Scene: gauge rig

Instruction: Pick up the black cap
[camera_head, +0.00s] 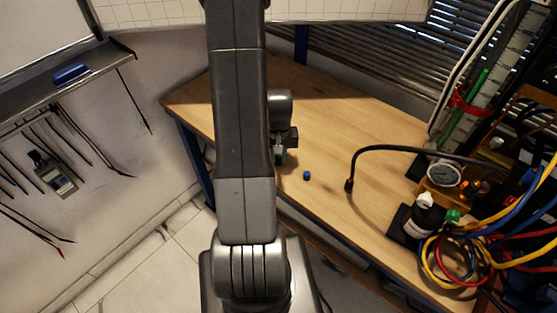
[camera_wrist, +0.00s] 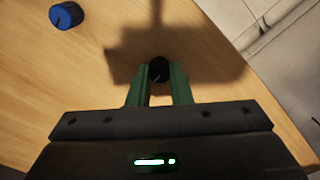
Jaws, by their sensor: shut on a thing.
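The black cap (camera_wrist: 159,69) shows in the wrist view as a small dark round piece between my gripper's green fingers. My gripper (camera_wrist: 159,82) is shut on it, low over the wooden table. Its shadow falls on the wood around it. I cannot tell whether the cap still touches the table. In the head view my gripper (camera_head: 281,158) is at the table's left part, mostly hidden by my arm, and the cap cannot be made out there.
A blue knob (camera_head: 306,175) stands on the table (camera_head: 345,115) near my gripper; it also shows in the wrist view (camera_wrist: 66,15). At the right are a black hose (camera_head: 400,149), a gauge (camera_head: 443,173), a dark bottle (camera_head: 425,214) and coiled colored cables (camera_head: 450,258).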

